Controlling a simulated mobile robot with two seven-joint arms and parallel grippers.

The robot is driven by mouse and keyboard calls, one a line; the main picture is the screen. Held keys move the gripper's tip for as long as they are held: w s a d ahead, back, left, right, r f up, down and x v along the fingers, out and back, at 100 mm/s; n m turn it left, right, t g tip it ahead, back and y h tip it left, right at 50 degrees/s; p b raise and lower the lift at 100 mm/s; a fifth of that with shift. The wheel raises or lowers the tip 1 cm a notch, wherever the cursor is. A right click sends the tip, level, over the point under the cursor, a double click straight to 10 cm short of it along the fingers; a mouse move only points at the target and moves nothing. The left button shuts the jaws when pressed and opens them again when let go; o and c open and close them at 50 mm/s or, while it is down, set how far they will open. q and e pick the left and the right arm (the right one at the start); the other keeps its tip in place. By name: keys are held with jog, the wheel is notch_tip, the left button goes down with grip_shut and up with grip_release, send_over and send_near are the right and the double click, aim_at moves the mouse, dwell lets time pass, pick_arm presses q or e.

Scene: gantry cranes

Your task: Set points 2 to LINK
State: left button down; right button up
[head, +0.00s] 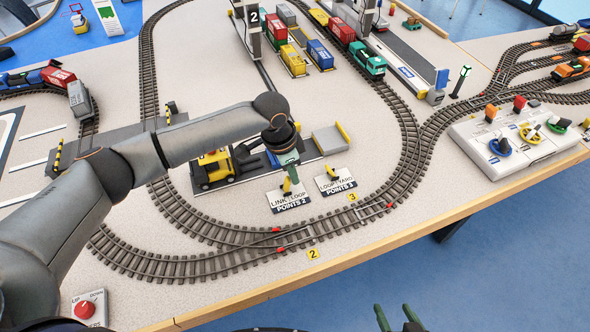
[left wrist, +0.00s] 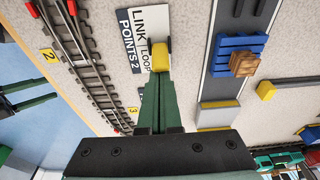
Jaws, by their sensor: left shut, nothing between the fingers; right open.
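The points 2 lever has a yellow handle (head: 287,186) and stands behind a white plate (head: 291,204) lettered LINK, LOOP and POINTS 2. In the left wrist view the handle (left wrist: 160,57) is beside the word LOOP; its exact tilt is hard to tell. My left gripper (head: 287,161) points down just above the handle. Its green fingers (left wrist: 160,88) are shut and empty, with the tips close to the handle; I cannot tell whether they touch. The points 2 track switch (head: 295,239) lies in front of the plate. My right gripper (head: 399,318) is open, off the table's front edge.
A second yellow lever (head: 325,170) with a LOOP/YARD plate (head: 338,186) stands close on the right. A yellow forklift (head: 213,169) is to the left. A control box (head: 520,136) with coloured knobs stands at the right. The front table edge (head: 380,238) is clear.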

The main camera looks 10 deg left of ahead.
pick_arm(q)
jog(key=shift+s+a+r+t+h+p, duration=0.3)
jog(key=shift+s+a+r+h+p, duration=0.05)
jog(key=shift+h+p, duration=0.1)
jog(key=shift+a+t+h+p, duration=0.2)
jog(key=shift+t+h+p, duration=0.1)
jog(key=shift+h, duration=0.05)
jog(key=shift+s+a+f+t+h, duration=0.3)
jog(key=shift+t+h, duration=0.2)
jog(key=shift+h, duration=0.3)
jog(key=shift+w+d+r, duration=0.1)
jog(key=shift+w+r, duration=0.05)
jog(key=shift+w, duration=0.05)
pick_arm(e)
jog(key=r, duration=0.3)
jog(key=shift+w+a, duration=0.15)
jog(key=shift+w, duration=0.05)
pick_arm(q)
jog(key=shift+r, duration=0.1)
pick_arm(e)
jog(key=shift+r, duration=0.15)
pick_arm(q)
jog(key=shift+r+p, duration=0.75)
jog(key=shift+p, duration=0.3)
pick_arm(e)
jog(key=shift+r, duration=0.9)
